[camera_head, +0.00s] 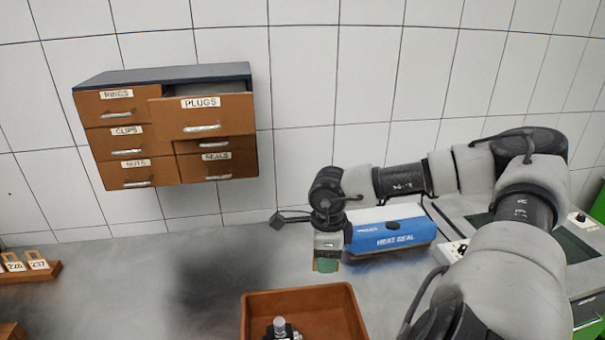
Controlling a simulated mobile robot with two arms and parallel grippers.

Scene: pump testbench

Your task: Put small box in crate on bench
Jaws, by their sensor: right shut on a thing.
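My right gripper (327,245) reaches in from the right and points down over the bench, beside the blue heat sealer. It is shut on a small green and brown thing (326,265), which looks like the small box. The gripper hides the upper part of it, and I cannot tell whether it touches the bench. The orange-brown crate (352,312) stands on the bench in front of the gripper, cut off by the lower picture edge. A black and silver part (281,328) shows in the crate. My left gripper is not in view.
The blue heat sealer (392,237) stands close to the right of the gripper. A drawer cabinet (165,126) hangs on the tiled wall, its PLUGS drawer pulled out. A wooden tag rack (30,270) is at the far left. The bench (130,270) is clear left of the crate.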

